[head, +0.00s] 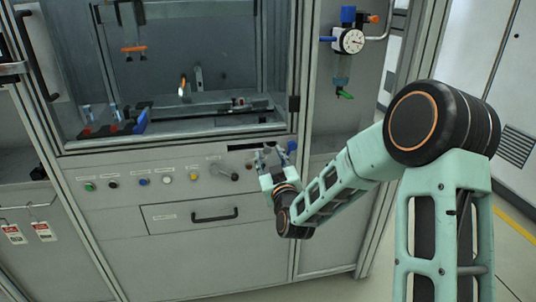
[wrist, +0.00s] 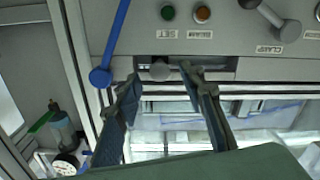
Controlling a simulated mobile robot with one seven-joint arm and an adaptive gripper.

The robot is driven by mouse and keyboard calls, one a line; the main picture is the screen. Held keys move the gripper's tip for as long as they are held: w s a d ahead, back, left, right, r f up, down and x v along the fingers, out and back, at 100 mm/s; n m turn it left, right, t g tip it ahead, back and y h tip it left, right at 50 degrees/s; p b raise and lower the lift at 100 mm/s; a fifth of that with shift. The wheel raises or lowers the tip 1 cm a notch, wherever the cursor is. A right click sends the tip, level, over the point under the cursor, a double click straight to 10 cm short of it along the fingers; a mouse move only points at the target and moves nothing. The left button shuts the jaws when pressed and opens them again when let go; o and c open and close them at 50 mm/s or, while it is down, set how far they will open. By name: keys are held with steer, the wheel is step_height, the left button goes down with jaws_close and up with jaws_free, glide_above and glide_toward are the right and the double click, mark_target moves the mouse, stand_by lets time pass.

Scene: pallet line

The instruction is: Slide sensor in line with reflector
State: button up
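My gripper (head: 268,158) is at the front panel of the machine, just below its window. In the wrist view, its two fingers (wrist: 160,78) are apart, one on each side of a round grey knob (wrist: 160,71) in a dark slot (wrist: 212,68). I cannot tell if they touch the knob. The slot also shows in the head view (head: 245,147), partly behind the gripper. Behind the window, a small bright piece with an orange edge (head: 183,87) stands above a dark rail (head: 190,123). I cannot tell for sure which piece is the sensor or the reflector.
A blue lever (wrist: 100,76) is close beside the slot. A grey-black handle (head: 228,174), several coloured buttons (head: 143,182) and a drawer (head: 170,217) are on the panel. A pressure gauge (head: 351,41) hangs at the upper right. Open floor lies at the right.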

steer(key=shift+x, duration=1.2)
steer(key=shift+c, duration=0.3)
jaws_close()
